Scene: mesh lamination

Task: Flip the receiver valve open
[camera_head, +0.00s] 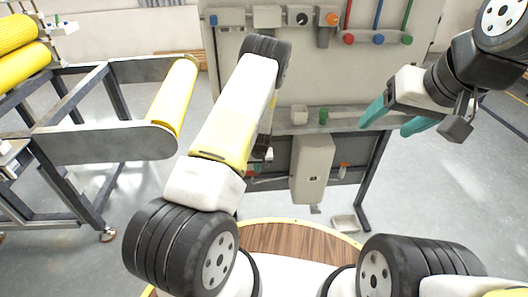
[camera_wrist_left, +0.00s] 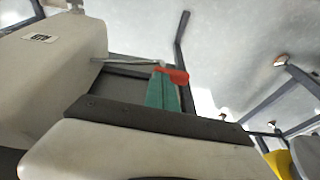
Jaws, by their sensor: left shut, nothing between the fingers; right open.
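The receiver is a pale tank (camera_head: 312,165) below the panel shelf in the head view; it also fills the upper left of the left wrist view (camera_wrist_left: 55,50). A thin pipe runs from it to the valve's red handle (camera_wrist_left: 178,75). My left gripper (camera_wrist_left: 165,78) is shut and empty, its teal fingertips at the red handle; contact cannot be told. In the head view my left forearm mostly hides that gripper and the valve, with a little red (camera_head: 257,168) showing. My right gripper (camera_head: 390,120) is open and empty, right of the tank and well away from it.
The grey panel (camera_head: 325,75) carries knobs and red, blue and green pipes. A shelf (camera_head: 345,120) holds a small green item (camera_head: 323,115). A yellow-roller conveyor (camera_head: 100,145) stands left. Floor to the right is clear.

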